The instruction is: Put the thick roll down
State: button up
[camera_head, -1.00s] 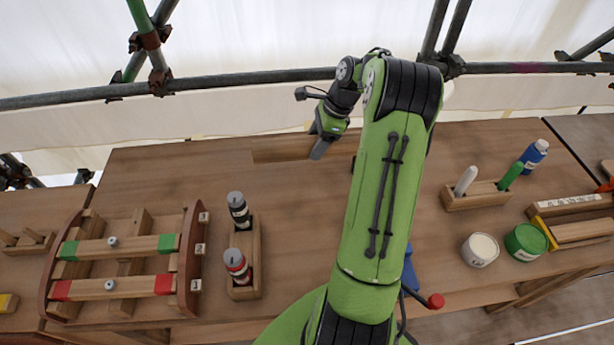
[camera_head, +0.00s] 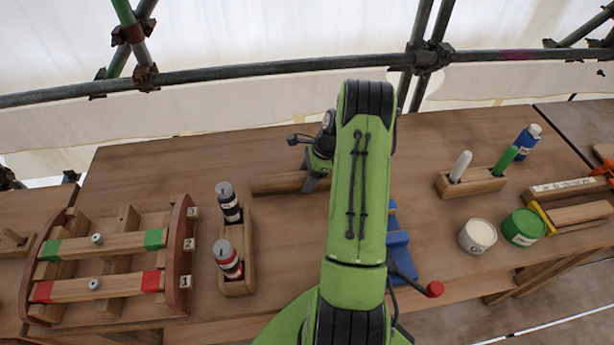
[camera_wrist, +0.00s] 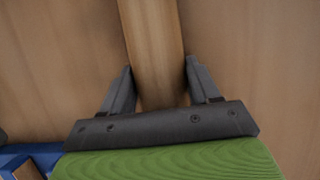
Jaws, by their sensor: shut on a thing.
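The thick roll, a long plain wooden bar (camera_head: 275,185), lies level across the back middle of the table in the head view. My gripper (camera_head: 309,183) is shut on it near its right part. In the wrist view the roll (camera_wrist: 150,35) runs straight away between the two dark fingers of my gripper (camera_wrist: 159,66). The roll is low over the table; I cannot tell whether it touches the top. Its right end is hidden behind my arm.
A wooden holder (camera_head: 241,283) with two dark bottles stands left, beside a wooden frame (camera_head: 180,255) with green- and red-ended bars. A blue tool (camera_head: 398,258) is right of my arm. Right are a marker block (camera_head: 472,184), a white pot (camera_head: 477,237) and a green pot (camera_head: 524,227).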

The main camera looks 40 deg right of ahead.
jog(key=o, duration=1.4)
